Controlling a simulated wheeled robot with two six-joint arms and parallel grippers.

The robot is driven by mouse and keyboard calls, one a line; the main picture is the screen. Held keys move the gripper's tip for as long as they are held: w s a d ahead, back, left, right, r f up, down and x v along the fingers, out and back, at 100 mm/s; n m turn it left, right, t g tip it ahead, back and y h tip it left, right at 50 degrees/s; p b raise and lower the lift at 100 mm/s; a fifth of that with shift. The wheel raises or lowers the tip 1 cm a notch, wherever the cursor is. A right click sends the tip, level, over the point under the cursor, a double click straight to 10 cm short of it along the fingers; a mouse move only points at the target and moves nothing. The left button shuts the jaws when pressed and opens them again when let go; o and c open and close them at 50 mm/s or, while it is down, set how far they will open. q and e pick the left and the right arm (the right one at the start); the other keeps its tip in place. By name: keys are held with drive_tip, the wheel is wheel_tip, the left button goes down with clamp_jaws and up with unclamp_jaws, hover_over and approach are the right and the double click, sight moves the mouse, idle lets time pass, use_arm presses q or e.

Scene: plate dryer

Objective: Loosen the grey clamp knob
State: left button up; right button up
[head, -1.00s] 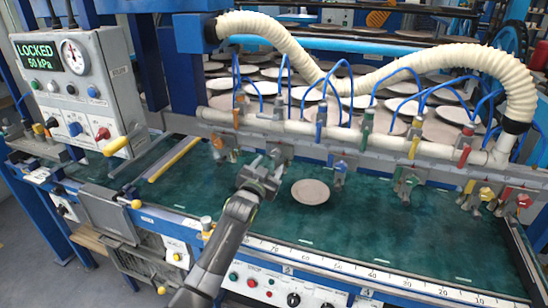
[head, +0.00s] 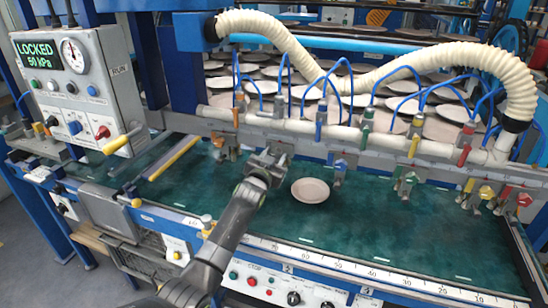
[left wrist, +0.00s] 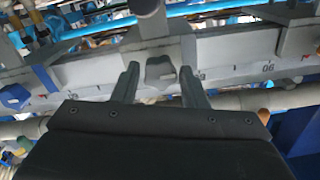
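The grey clamp knob (left wrist: 160,71) shows in the left wrist view as a small grey block in front of the grey rail with the printed scale. My left gripper (left wrist: 160,84) is open, with one dark finger on each side of the knob and a visible gap to each. I cannot tell how deep the knob sits between the fingers. In the head view my left gripper (head: 268,164) is at the clamp rail, left of the round plate, and hides the knob.
The clamp rail (head: 375,167) carries other coloured clamps, including a blue (head: 340,165) and a green one (head: 412,178). A round plate (head: 310,190) lies on the green bed (head: 380,225). A control box (head: 75,85) reading LOCKED, 50 kPa stands at left.

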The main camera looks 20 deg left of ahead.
use_arm(q)
drive_tip(key=c, duration=0.6)
